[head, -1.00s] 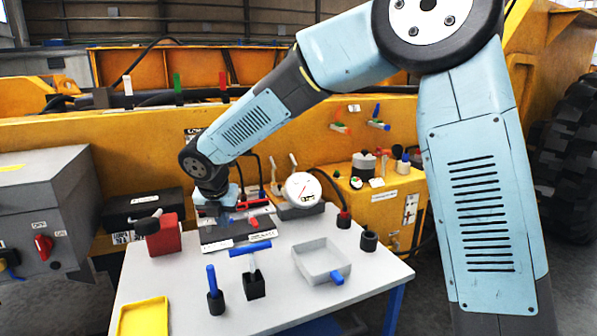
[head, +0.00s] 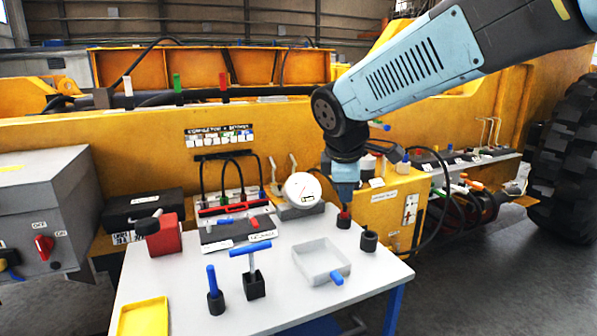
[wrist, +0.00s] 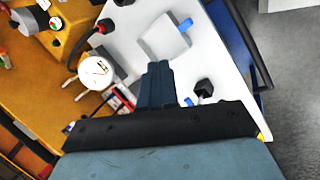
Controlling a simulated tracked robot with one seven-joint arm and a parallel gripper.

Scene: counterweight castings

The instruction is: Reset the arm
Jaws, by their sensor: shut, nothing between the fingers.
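My gripper (head: 345,200) is in the head view, pointing down near the table's back right edge, by the black cup with a red top (head: 344,218). I cannot tell whether it touches that cup in the head view. In the wrist view my gripper (wrist: 158,68) has its fingers together with nothing between them, over the white table (wrist: 205,75). My arm reaches in from the upper right of the head view.
The table (head: 190,270) holds a grey tray (head: 322,262), a round gauge (head: 302,190), a blue T-handle (head: 250,250), a yellow tray (head: 143,318), a red block (head: 165,236) and an empty black cup (head: 369,240). A grey switch box (head: 45,210) stands left.

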